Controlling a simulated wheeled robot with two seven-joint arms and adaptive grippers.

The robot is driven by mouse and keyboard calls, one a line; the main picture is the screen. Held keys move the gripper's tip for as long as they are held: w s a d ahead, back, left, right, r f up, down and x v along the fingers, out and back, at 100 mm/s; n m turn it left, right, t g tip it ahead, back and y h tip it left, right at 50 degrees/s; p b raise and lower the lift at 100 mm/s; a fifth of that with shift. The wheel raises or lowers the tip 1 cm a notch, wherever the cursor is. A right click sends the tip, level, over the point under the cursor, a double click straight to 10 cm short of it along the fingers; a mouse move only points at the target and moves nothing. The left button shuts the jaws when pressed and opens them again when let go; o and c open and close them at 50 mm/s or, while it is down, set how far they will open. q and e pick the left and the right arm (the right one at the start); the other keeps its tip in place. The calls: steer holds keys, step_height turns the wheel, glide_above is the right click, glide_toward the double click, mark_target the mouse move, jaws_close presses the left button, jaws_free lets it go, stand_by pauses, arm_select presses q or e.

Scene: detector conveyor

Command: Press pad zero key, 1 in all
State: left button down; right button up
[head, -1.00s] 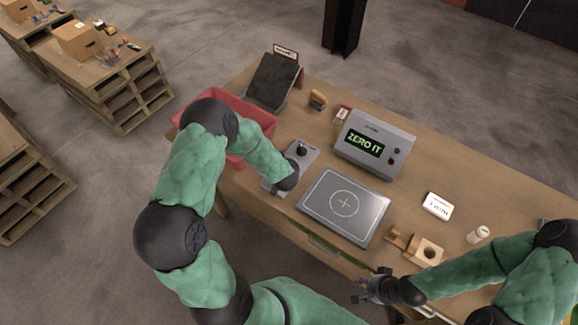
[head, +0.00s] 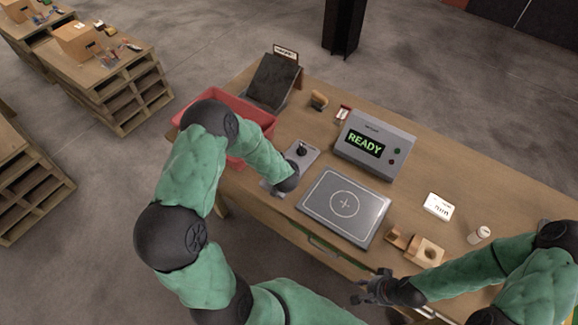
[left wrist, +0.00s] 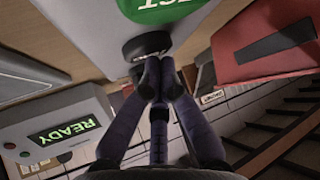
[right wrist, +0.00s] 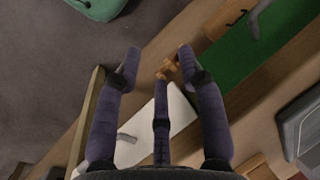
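The detector box (head: 373,142) shows READY on its green-lit display, which also shows in the left wrist view (left wrist: 65,132). The flat grey pad (head: 330,220) with a circle and cross lies empty in front of it. A small grey unit (head: 307,158) with a black knob (head: 301,149) stands left of the pad. In the left wrist view, my left gripper (left wrist: 160,78) is shut, its tips at a round black knob (left wrist: 147,45); I cannot tell whether they touch. No key labelled zero is readable. My right gripper (head: 368,288) is open and empty at the table's front edge (right wrist: 158,65).
A red bin (head: 262,118) stands behind my left arm. A black sloped stand (head: 270,80), wooden blocks (head: 428,252), a white card-like box (head: 438,205) and a white bottle (head: 479,234) are on the table. The table's far right side is fairly clear.

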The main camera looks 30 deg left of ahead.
stand_by(0.5)
arm_select(q)
steer(key=shift+r+p, duration=0.7)
steer(key=shift+r, duration=0.05)
step_height(320, 180, up, 5)
steer(key=p, duration=0.4)
stand_by(0.4)
stand_by(0.5)
